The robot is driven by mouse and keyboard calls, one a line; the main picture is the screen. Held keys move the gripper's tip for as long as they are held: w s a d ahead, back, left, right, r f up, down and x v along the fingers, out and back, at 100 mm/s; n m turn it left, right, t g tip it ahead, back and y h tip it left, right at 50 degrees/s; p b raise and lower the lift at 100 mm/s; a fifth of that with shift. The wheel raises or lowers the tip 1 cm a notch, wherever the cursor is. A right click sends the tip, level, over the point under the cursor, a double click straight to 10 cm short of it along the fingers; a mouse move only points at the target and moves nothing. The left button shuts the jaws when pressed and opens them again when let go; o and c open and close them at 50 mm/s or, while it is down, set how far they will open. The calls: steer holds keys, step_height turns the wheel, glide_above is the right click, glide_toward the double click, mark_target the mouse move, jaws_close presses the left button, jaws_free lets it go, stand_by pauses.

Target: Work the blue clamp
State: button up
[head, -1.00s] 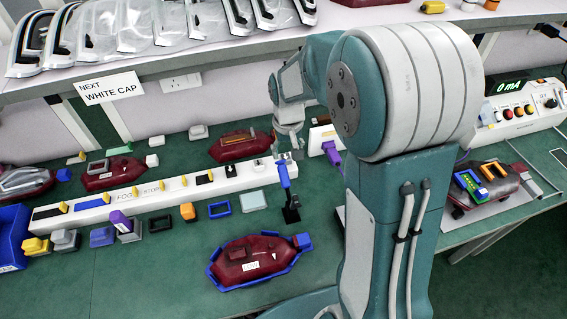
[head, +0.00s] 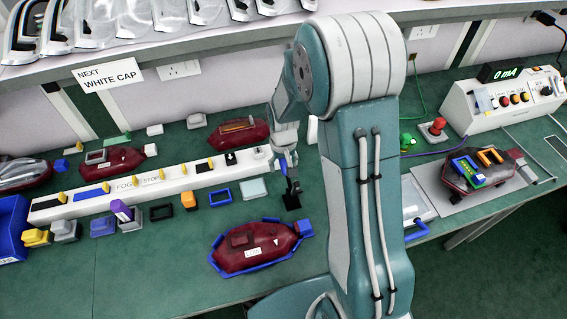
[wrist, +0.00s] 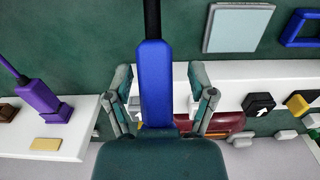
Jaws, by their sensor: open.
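The blue clamp has a long blue handle (wrist: 154,80) with a black stem at its top edge in the wrist view. In the head view its black base (head: 291,202) stands on the green bench, and my gripper hides most of the handle. My gripper (head: 290,168) is open around the handle. In the wrist view my gripper (wrist: 160,75) has one finger on each side of the blue handle, with a visible gap on both sides.
A dark red lamp (head: 258,251) in a blue cradle lies in front of the clamp. A long white strip (head: 140,190) with small parts runs behind it to the left. A control box (head: 510,97) and a lamp fixture (head: 455,200) stand right.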

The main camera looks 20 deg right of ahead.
steer(key=shift+a, duration=0.1)
steer(key=shift+c, duration=0.3)
steer(key=c, duration=0.5)
jaws_close()
steer(key=shift+d, duration=0.35)
steer(key=shift+s+a+r+t, duration=0.1)
steer(key=shift+s+r+t, duration=0.25)
steer(key=shift+t, duration=0.45)
steer(key=shift+w, duration=0.1)
steer(key=o, duration=0.6)
jaws_free()
steer(key=shift+c, duration=0.2)
steer(key=shift+r, duration=0.1)
